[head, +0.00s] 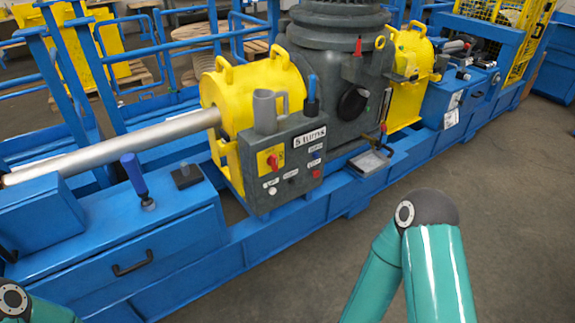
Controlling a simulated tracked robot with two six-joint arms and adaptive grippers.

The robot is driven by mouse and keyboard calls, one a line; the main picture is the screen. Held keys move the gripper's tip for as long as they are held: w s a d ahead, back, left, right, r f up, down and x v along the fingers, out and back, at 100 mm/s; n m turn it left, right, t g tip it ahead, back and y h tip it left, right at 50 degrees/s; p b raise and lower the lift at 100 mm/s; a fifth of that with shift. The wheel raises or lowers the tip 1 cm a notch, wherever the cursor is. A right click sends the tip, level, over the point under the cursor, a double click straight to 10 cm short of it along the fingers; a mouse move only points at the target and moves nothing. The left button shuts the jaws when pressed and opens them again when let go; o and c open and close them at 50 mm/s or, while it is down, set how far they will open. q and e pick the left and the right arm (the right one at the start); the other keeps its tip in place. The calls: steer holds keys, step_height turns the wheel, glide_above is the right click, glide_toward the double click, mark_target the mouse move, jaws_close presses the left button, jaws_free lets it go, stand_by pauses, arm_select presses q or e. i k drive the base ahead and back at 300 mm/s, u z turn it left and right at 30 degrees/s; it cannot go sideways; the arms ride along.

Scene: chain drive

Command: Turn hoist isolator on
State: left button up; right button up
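A grey control box (258,201) stands in the middle of the blue machine frame, in front of a yellow guard. On its front face, at the left, is a red rotary switch (271,161) on a yellow plate, which looks like the isolator. Its exact setting is too small to read. Small knobs or buttons sit below and to its right, one of them red (316,172). Only teal links of my arms show, at the lower right and at the lower left corner. Both grippers are outside the picture, and nothing of mine is seen touching the box.
A blue-handled lever (134,175) stands up on the frame left of the box. A silver shaft (120,144) runs into the yellow guard (255,90). A small tray (371,161) juts out right of the box. The floor in front is clear.

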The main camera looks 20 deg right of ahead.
mark_target(272, 161)
steer(key=z, duration=0.05)
steer(key=i, duration=1)
